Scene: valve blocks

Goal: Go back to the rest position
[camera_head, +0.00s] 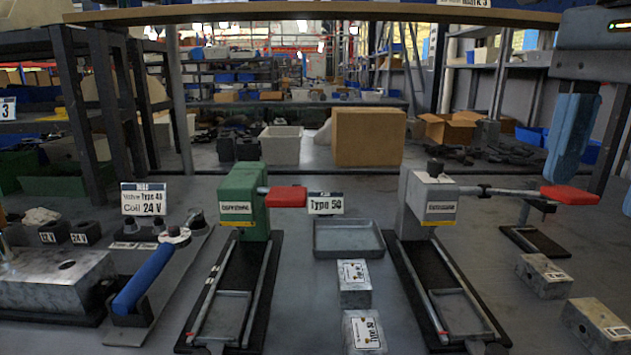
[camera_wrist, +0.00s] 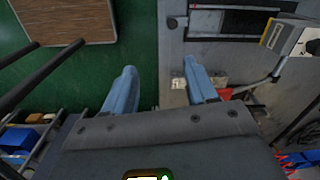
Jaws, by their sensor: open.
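My gripper (camera_wrist: 160,76) shows in the wrist view with its two blue fingers spread apart and nothing between them. I cannot tell the exact gap to that handle. In the wrist view the red handle (camera_wrist: 238,92) lies right of the fingers.
A green press (camera_head: 245,203) stands left of a metal tray (camera_head: 347,238). Metal blocks (camera_head: 354,283) lie in front, and more (camera_head: 544,275) lie at the right. A blue-handled tool (camera_head: 145,279) is at the left. A shelf board (camera_head: 310,15) crosses above.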

